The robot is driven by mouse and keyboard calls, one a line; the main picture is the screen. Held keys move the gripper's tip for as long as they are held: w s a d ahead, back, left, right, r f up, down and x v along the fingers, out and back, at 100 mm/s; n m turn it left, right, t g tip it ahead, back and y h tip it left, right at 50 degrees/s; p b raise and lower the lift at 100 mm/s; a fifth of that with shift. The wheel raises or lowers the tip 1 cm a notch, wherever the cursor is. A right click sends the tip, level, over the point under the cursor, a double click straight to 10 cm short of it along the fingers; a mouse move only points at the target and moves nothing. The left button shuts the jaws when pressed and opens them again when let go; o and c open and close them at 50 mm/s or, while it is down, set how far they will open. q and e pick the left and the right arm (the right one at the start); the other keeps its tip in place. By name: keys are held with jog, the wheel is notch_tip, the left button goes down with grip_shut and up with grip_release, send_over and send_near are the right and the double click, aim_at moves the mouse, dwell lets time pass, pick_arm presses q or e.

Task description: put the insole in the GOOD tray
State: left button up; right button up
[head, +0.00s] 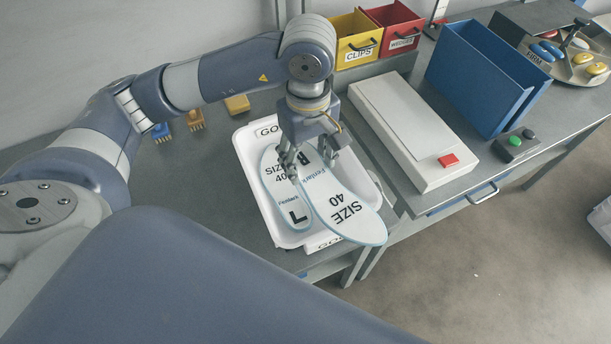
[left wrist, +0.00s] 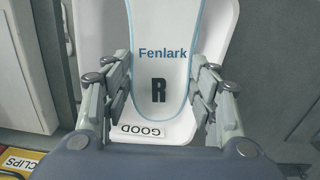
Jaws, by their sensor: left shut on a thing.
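My left gripper (head: 310,160) is shut on a pale insole with a blue edge, marked R and SIZE 40 (head: 340,188). It holds this insole over the white GOOD tray (head: 291,241), with the wide end sticking out past the tray's lower right side. A second insole, marked L (head: 281,192), lies in the tray, partly covered by the held one. In the left wrist view the R insole (left wrist: 160,28) is between the fingers (left wrist: 160,82), with the tray's GOOD label (left wrist: 143,130) behind it. Whether the held insole touches the tray is unclear. My right gripper is not in view.
A white box with a red button (head: 405,125) stands right of the tray. Yellow CLIPS (head: 355,45) and red WEDGES (head: 398,35) bins stand behind. Small brushes (head: 196,119) lie left.

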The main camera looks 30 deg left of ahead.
pick_arm(q)
jog(key=n, duration=0.4)
jog(key=shift+w+d+f, duration=0.15)
jog(key=shift+w+f, duration=0.05)
jog(key=shift+w, duration=0.05)
jog(key=shift+w+d+f+n, duration=0.1)
jog(key=shift+w+n, duration=0.05)
jog(key=shift+n, duration=0.45)
jog(key=shift+w+f+n, duration=0.1)
jog(key=shift+n, duration=0.5)
jog(key=n, duration=0.4)
jog(key=shift+w+d+f, duration=0.2)
jog(key=shift+w+d, duration=0.15)
jog(key=shift+w, duration=0.05)
jog(key=w+d+f+n, duration=0.1)
jog(key=f+n, duration=0.3)
jog(key=n, duration=0.4)
jog(key=w+d+f+n, duration=0.1)
jog(key=f+n, duration=0.3)
jog(key=n, duration=0.4)
jog(key=w+d+f+n, duration=0.1)
jog(key=f+n, duration=0.3)
jog(key=n, duration=0.4)
jog(key=shift+w, duration=0.35)
jog(key=shift+f, duration=0.45)
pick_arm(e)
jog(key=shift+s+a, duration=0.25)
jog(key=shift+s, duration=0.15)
